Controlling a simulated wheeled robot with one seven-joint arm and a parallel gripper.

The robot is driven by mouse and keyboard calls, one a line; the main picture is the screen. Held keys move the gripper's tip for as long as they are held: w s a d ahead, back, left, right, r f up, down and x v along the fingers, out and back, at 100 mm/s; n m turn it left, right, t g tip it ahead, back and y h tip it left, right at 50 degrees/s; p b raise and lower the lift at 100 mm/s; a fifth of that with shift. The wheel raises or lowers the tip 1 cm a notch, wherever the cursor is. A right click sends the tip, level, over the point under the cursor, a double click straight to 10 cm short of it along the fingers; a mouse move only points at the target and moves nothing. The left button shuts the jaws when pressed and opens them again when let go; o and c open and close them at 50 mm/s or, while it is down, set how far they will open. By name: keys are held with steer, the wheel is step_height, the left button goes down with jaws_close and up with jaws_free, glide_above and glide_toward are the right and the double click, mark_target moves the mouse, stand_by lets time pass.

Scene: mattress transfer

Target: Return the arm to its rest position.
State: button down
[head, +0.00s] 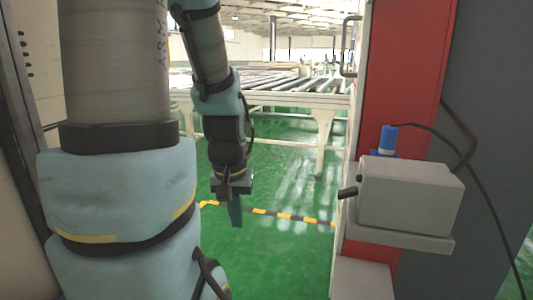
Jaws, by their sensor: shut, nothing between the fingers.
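My arm fills the left of the head view, with its forearm hanging down near the middle. My gripper (235,215) points down at the end of it, above the green floor. Its fingers are together and hold nothing. The gripper touches nothing that I can see. No mattress can be made out in this view.
A roller conveyor table (290,88) stands behind the arm. A red and grey cabinet (405,70) with a grey box (410,195) and a blue cap (388,138) stands close on the right. Yellow and black tape (290,216) crosses the open green floor (285,255).

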step_height(320, 180, down, 13)
steer(key=b, duration=1)
step_height(320, 180, up, 38)
steer(key=p, duration=3.7)
steer(key=shift+s+p, duration=0.3)
steer(key=shift+f, duration=0.15)
